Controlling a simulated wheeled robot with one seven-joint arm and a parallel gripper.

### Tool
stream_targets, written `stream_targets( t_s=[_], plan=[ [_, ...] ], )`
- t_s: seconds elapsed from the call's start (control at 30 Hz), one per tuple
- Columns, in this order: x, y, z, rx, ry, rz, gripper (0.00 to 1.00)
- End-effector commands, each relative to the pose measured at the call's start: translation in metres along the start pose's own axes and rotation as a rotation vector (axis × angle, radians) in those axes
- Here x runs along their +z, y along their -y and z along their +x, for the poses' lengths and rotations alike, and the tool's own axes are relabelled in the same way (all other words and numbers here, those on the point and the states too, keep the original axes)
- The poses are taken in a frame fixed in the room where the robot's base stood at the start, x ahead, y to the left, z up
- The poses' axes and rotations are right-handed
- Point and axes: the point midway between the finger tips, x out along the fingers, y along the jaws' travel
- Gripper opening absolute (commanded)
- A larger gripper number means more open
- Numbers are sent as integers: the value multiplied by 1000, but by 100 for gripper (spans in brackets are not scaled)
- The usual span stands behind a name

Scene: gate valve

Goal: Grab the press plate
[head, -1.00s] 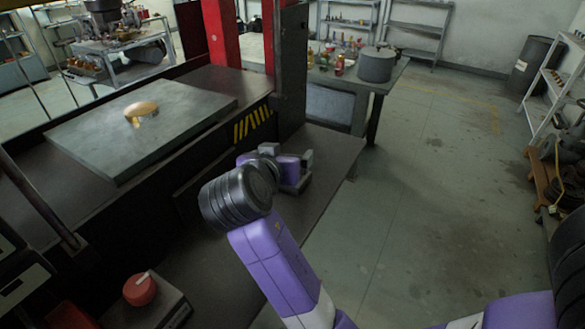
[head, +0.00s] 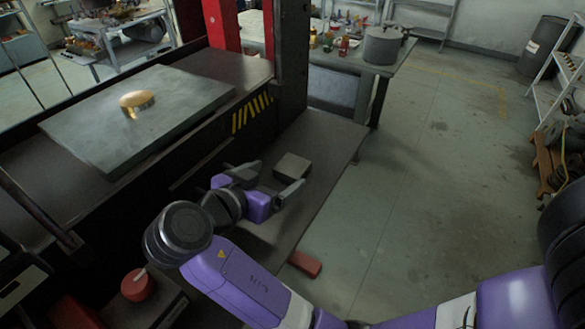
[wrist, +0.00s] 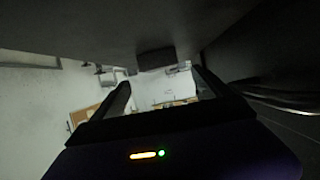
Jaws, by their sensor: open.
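A small flat grey block (head: 293,167), which looks like the press plate, lies on the dark ledge in front of the press. My gripper (head: 264,183) is open, just left of and below the block in the head view, its fingers pointing towards it. The block looks outside the jaws, with no clear contact. In the wrist view, my gripper (wrist: 165,92) shows its two fingers apart with nothing between them. A dark block-like shape (wrist: 155,59) shows beyond the fingers; I cannot tell whether it is the same block.
A large grey slab (head: 80,130) with a brass disc (head: 137,99) rests on the press bed. A red upright (head: 221,25) stands behind. A red knob (head: 138,285) is at lower left.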

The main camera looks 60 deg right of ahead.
Motion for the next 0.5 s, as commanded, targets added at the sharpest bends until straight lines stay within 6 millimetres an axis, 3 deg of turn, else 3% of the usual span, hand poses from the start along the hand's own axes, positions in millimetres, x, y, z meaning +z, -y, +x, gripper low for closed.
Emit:
stream_targets(
  t_s=[0.17, 0.5],
  plan=[
    [-1, 0, 11, 1, 0, -2, 87],
    [-1, 0, 59, 1, 1, -2, 87]
  ],
)
